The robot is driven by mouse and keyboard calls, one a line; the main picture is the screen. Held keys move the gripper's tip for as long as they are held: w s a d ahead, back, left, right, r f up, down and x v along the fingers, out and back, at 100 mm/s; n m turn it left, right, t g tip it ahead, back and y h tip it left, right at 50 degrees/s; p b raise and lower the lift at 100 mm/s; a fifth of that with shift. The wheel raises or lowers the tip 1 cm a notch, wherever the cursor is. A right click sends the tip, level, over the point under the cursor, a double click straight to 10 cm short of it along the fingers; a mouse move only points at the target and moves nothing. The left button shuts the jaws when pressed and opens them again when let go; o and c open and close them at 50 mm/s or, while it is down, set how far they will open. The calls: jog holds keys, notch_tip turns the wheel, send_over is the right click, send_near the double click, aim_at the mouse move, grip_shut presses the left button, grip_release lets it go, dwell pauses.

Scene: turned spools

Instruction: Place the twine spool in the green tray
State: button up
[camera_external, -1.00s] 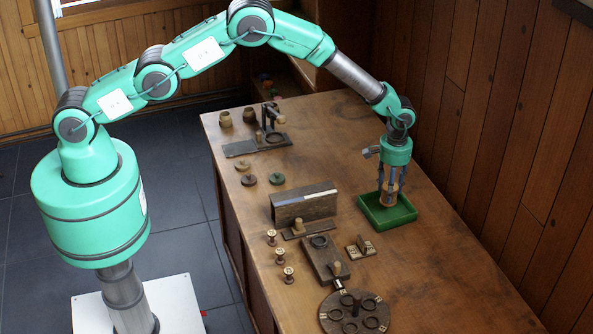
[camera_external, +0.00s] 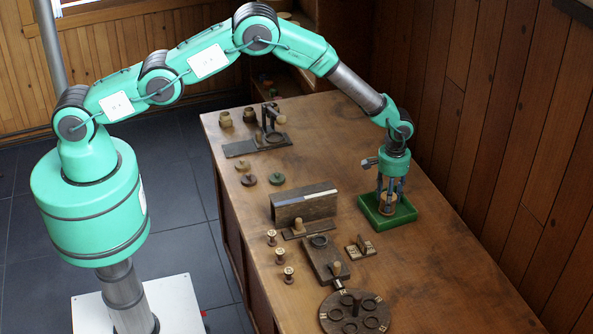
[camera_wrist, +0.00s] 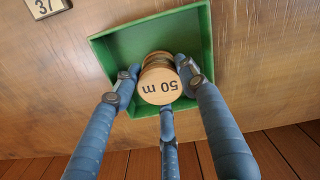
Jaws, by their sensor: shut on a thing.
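The spool is upright inside the tray's outline. I cannot tell whether its lower end touches the tray floor.
A wooden block (camera_external: 304,208) with a pale top strip stands left of the tray. A small numbered stand (camera_external: 361,247), small spools (camera_external: 288,274) and a round holder (camera_external: 355,314) are nearer the front. The table right of the tray is clear.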

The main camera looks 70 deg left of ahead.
jog(key=shift+f, duration=0.15)
jog(key=o, duration=1.2)
jog(key=shift+r+b, duration=0.65)
jog(key=shift+r, duration=5.5)
